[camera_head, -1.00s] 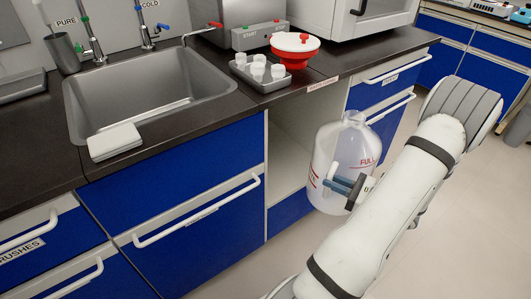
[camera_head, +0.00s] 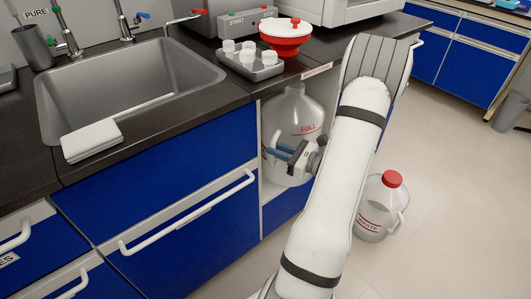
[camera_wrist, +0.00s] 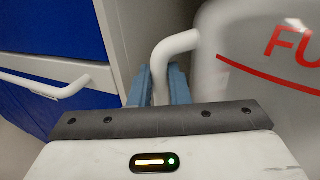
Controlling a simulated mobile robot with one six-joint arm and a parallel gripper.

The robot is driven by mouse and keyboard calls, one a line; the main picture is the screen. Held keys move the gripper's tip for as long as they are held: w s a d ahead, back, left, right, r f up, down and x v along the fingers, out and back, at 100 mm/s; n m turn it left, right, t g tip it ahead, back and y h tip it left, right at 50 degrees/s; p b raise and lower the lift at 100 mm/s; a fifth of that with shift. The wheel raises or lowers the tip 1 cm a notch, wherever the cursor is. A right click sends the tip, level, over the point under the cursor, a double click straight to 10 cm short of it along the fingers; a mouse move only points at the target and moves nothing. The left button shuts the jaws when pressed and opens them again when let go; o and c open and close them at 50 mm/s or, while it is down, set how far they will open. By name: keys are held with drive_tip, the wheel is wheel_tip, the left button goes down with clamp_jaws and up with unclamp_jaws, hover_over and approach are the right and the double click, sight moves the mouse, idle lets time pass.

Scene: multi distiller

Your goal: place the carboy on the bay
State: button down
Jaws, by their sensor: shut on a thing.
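The carboy (camera_head: 295,115) is a large translucent jug with red marks and a "FULL" label. It is upright at the opening of the bay (camera_head: 273,205), the open recess under the counter between the blue cabinets. My gripper (camera_head: 272,152) is shut on the carboy's handle at its left side. In the wrist view, the blue fingers (camera_wrist: 160,85) close around the white handle (camera_wrist: 172,45), with the carboy body (camera_wrist: 265,70) to the right. My arm hides the carboy's right side. I cannot tell whether its base touches the bay floor.
A second jug labelled "WASTE" (camera_head: 380,205) with a red cap stands on the floor right of my arm. Above the bay, the counter holds a grey rack (camera_head: 250,62) and a red funnel (camera_head: 286,38). A blue drawer front (camera_head: 180,215) borders the bay on the left.

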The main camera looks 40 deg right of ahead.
drive_tip(key=shift+x, duration=0.8)
drive_tip(key=shift+w+a+f+b, duration=0.25)
drive_tip(key=shift+w+f+b, duration=0.05)
drive_tip(key=shift+w+b, duration=0.2)
drive_tip(key=shift+w+a+f+b, duration=0.25)
drive_tip(key=shift+w+f+b, duration=0.1)
drive_tip(key=shift+w+b, duration=0.2)
drive_tip(key=shift+f, duration=0.1)
drive_tip(key=c, duration=1.6)
unclamp_jaws()
drive_tip(key=shift+c, duration=0.2)
drive_tip(key=shift+s, duration=0.1)
